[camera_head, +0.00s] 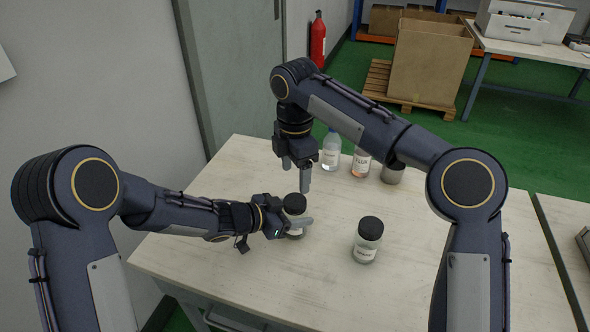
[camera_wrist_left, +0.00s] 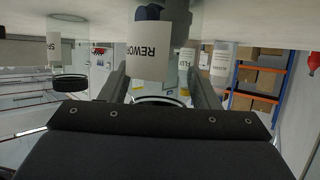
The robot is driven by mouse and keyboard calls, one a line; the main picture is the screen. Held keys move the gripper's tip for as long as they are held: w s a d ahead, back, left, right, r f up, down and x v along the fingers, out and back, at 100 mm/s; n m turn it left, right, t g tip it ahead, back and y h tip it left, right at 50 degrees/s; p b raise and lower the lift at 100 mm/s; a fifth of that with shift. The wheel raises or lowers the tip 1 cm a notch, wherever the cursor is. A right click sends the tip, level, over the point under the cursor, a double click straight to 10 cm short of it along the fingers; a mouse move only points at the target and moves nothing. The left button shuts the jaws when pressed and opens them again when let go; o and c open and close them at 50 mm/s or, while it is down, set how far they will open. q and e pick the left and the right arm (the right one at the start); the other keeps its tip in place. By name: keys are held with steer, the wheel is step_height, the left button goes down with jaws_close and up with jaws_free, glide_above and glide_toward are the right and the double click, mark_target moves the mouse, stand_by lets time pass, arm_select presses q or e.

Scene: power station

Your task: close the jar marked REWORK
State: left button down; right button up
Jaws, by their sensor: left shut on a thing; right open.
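The jar marked REWORK (camera_wrist_left: 150,52) stands on the table in the left wrist view, its label facing the camera. In the head view this jar (camera_head: 296,232) is partly hidden by the left fingers, with a black lid (camera_head: 294,203) at its top. I cannot tell how tightly the lid sits. My left gripper (camera_head: 294,226) is shut on the jar's body from the left, a finger on each side. My right gripper (camera_head: 296,179) is open and empty, pointing down just above and behind the lid.
Another jar with a black lid (camera_head: 369,238) stands to the right. A clear bottle (camera_head: 330,153), a bottle with orange contents (camera_head: 360,163) and a grey-topped container (camera_head: 392,173) stand behind, near my right arm. The front of the pale table (camera_head: 240,275) is clear.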

mark_target(295, 201)
steer(key=shift+f, duration=0.1)
steer(key=shift+f, duration=3.9)
steer(key=c, duration=1)
steer(key=m, duration=0.6)
steer(key=shift+m, duration=0.3)
steer(key=o, duration=1.1)
steer(key=shift+c, duration=0.2)
steer(key=shift+r, duration=2.25)
